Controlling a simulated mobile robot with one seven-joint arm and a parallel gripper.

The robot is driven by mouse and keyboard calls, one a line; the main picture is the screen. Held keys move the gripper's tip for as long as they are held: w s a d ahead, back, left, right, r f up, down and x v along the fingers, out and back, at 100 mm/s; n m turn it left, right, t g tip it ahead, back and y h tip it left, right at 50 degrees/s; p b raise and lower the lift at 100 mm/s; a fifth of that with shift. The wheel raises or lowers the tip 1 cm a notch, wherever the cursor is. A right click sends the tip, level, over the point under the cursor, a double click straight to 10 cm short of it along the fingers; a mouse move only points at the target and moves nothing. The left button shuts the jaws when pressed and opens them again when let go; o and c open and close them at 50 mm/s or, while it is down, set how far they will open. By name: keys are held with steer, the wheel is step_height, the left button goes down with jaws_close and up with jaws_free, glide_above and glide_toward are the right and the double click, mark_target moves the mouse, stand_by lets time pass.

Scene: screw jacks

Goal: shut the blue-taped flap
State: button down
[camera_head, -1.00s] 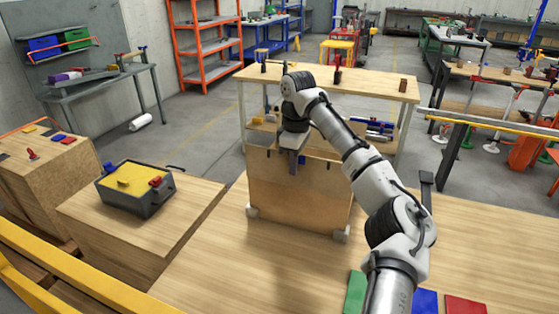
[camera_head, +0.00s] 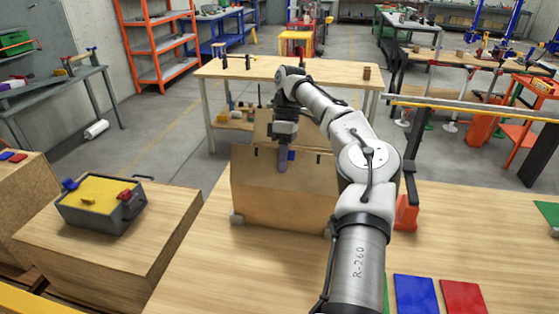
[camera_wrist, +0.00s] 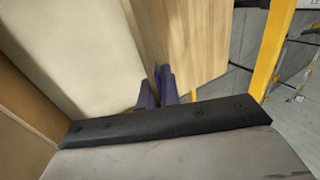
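A brown box (camera_head: 283,209) stands on the wooden table on small pale feet. A panel (camera_head: 253,168) forms its upper front and leans at an angle over the lower part. Another panel (camera_head: 268,127) stands raised behind it. A small blue patch (camera_head: 291,155) shows beside my gripper; I cannot tell which panel bears it. My gripper (camera_head: 283,168) points down at the upper front panel, near its top edge; contact is unclear. In the wrist view its purple fingers (camera_wrist: 157,85) are close together with nothing visible between them. A pale panel (camera_wrist: 75,45) lies to their left.
A grey tub (camera_head: 98,212) with a yellow top stands on a wooden block at left. Blue (camera_head: 416,294) and red (camera_head: 464,297) plates lie at the table's front right. An orange object (camera_head: 406,213) stands right of the box.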

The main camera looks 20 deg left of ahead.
steer(key=shift+w+f+g, duration=0.15)
steer(key=shift+w+g, duration=0.1)
steer(key=shift+g, duration=0.15)
stand_by(0.4)
steer(key=c, duration=1.6)
jaws_free()
steer(key=shift+s, duration=0.15)
